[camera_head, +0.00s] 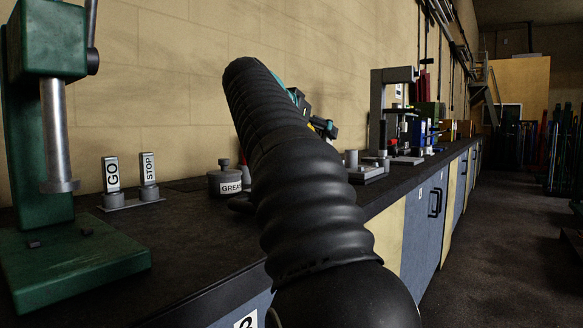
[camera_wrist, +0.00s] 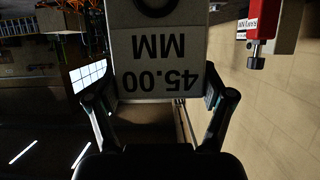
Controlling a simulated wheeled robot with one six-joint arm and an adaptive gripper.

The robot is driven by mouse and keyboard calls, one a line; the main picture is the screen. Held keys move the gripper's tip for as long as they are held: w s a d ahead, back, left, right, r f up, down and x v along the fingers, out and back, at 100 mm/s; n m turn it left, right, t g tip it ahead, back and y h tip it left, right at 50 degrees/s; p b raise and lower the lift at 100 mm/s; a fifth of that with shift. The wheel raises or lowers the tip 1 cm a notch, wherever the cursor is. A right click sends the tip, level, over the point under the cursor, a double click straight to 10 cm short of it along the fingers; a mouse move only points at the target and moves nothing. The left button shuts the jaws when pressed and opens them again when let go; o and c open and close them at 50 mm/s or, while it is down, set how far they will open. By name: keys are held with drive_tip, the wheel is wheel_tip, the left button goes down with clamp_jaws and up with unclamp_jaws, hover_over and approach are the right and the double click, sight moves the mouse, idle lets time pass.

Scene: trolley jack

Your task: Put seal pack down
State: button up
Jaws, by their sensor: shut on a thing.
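The seal pack (camera_wrist: 160,50) is a pale box labelled "45.00 MM", upside down in the wrist view. A dark round shape shows at its top edge. My gripper (camera_wrist: 160,92) is shut on it, with one finger on each side. In the head view my own black ribbed arm crosses the middle and hides the pack and most of the gripper. What lies directly under the pack cannot be told.
A dark workbench (camera_head: 190,245) runs along the wall. A red object (camera_wrist: 262,22) shows in the wrist view.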

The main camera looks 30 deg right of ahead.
drive_tip(key=shift+w+a+f+b, duration=0.15)
drive_tip(key=shift+w+a+f, duration=0.1)
drive_tip(key=shift+w+f, duration=0.85)
drive_tip(key=shift+w+a+f+b, duration=0.2)
drive_tip(key=shift+w+f, duration=0.65)
drive_tip(key=shift+f, duration=0.55)
drive_tip(key=shift+w+a+f+b, duration=0.1)
drive_tip(key=shift+w+a+f, duration=0.15)
drive_tip(key=shift+w+f, duration=0.85)
drive_tip(key=shift+s+f, duration=0.15)
drive_tip(key=shift+f, duration=0.05)
drive_tip(key=shift+f, duration=0.1)
drive_tip(key=o, duration=1)
drive_tip(key=shift+o, duration=0.2)
drive_tip(key=shift+r, duration=0.25)
drive_tip(key=v, duration=1.2)
